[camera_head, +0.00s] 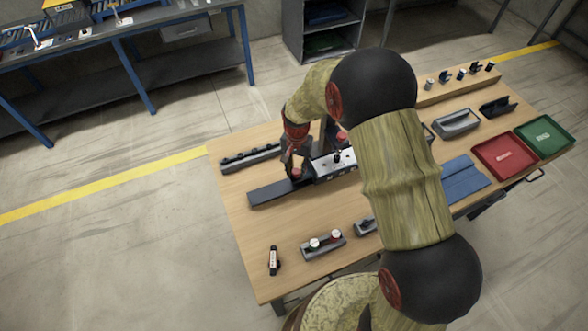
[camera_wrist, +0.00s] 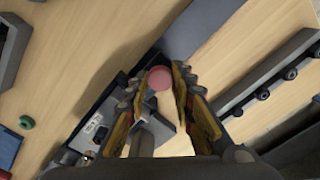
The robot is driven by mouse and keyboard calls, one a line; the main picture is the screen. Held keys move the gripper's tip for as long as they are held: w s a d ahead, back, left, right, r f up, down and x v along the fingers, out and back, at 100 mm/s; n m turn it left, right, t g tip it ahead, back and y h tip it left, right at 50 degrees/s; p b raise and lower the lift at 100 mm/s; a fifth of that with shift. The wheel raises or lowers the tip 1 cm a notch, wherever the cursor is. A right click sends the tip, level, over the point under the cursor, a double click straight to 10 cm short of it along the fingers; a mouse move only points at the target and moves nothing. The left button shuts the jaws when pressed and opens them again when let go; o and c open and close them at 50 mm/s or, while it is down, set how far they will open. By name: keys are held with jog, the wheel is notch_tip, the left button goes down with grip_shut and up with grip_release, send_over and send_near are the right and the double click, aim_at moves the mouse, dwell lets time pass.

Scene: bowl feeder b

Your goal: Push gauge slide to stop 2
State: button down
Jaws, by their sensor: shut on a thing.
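The gauge has a long dark rail (camera_head: 268,194) lying on the wooden table, with a pale block (camera_head: 322,167) marked with dark signs at its right part. The rail also shows in the wrist view (camera_wrist: 200,28), running to the top. A round red knob (camera_wrist: 158,78) sits between my fingertips in the wrist view. My gripper (camera_head: 293,170) points down over the rail, just left of the pale block. My gripper in the wrist view (camera_wrist: 160,85) is closed around the knob. My arm hides part of the gauge's right side, and the stop marks are too small to read.
A dark rack with several round studs (camera_head: 250,157) lies behind the rail. A small holder with round caps (camera_head: 323,245) and a small device (camera_head: 273,261) lie in front. Red (camera_head: 500,157) and green (camera_head: 545,138) trays stand at right.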

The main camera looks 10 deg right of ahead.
jog(key=c, duration=1.6)
grip_release()
jog(key=shift+o, duration=0.5)
notch_tip(320, 180, up, 12)
jog(key=shift+n, duration=0.3)
